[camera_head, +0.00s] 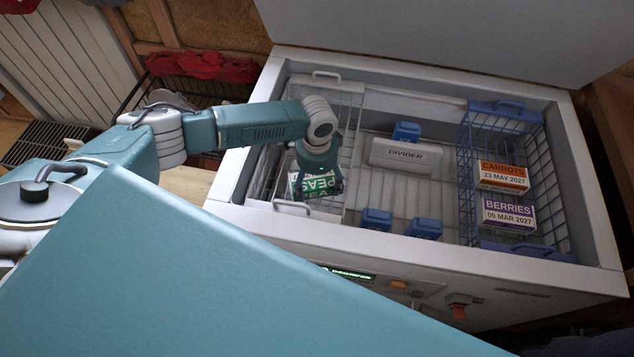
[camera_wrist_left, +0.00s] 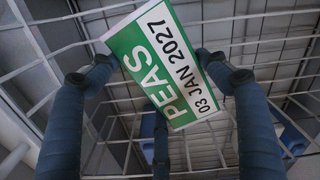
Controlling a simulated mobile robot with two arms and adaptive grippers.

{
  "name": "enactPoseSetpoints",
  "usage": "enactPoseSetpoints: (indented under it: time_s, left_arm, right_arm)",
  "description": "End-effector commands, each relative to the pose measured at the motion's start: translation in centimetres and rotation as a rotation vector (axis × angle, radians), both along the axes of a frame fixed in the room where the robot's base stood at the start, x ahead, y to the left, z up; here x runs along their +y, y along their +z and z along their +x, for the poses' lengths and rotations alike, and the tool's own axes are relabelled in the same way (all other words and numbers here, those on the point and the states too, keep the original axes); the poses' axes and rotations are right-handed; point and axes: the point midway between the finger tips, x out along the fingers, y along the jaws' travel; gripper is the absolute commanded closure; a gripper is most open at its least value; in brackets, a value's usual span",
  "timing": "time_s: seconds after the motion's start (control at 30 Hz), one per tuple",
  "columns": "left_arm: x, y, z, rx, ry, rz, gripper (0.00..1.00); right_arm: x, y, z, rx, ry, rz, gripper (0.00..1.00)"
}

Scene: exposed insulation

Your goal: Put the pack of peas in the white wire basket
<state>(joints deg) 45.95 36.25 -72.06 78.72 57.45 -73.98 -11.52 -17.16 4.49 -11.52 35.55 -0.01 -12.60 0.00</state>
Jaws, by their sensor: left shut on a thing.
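The pack of peas (camera_head: 312,187), green and white with a "PEAS 03 JAN 2027" label, is held by my left gripper (camera_head: 319,182). In the left wrist view the pack (camera_wrist_left: 165,62) sits tilted between the blue-grey fingers of the gripper (camera_wrist_left: 158,75). The white wire basket (camera_head: 342,88) is at the left end of the open chest freezer. The gripper and pack are over the front part of this basket, and its wires (camera_wrist_left: 265,40) show behind the pack. I cannot tell whether the pack touches the basket floor. My right gripper is not in view.
A blue wire basket (camera_head: 466,165) at the right holds a carrots pack (camera_head: 503,176) and a berries pack (camera_head: 509,213). A white divider block (camera_head: 398,155) and several blue blocks (camera_head: 377,219) stand in the middle. The freezer rim (camera_head: 232,180) surrounds them.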

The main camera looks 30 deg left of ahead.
Motion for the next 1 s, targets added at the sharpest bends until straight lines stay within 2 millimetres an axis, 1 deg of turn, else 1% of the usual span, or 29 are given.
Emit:
enactPoseSetpoints:
  time_s: [0.2, 0.33, 0.37, 0.43, 0.47, 0.77, 0.87, 0.97, 1.0]
  left_arm:
    - [-0.1, 0.1, 0.1, -0.002, 0.0, -0.001, 0.66]
    - [-0.1, -0.3, 0.1, -0.001, 0.0, -0.002, 0.66]
    - [0.0, -0.4, 0.0, 0.001, 0.0, -0.001, 0.22]
    - [0.0, -0.3, 0.0, -0.001, 0.0, -0.001, 0.08]
    - [0.0, -0.3, 0.0, -0.001, 0.0, -0.001, 0.05]
    - [0.0, -0.2, 0.0, -0.001, 0.0, -0.001, 0.05]
    - [0.0, 0.5, 0.1, -0.002, -0.001, -0.001, 0.05]
    - [-0.1, 1.9, 0.1, -0.003, -0.001, -0.002, 0.05]
    - [0.0, 2.7, 0.1, -0.004, -0.001, -0.002, 0.05]
  right_arm:
    - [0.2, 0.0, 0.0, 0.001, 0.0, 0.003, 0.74]
    - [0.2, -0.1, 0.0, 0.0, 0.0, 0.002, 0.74]
    - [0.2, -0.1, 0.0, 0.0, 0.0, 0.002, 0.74]
    - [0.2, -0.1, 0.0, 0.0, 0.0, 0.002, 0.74]
    - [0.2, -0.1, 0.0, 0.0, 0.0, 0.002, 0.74]
    - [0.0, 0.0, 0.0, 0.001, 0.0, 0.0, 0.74]
    - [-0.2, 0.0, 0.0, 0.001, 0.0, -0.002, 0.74]
    - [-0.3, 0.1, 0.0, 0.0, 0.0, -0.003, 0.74]
    - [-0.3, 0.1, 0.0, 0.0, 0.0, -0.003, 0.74]
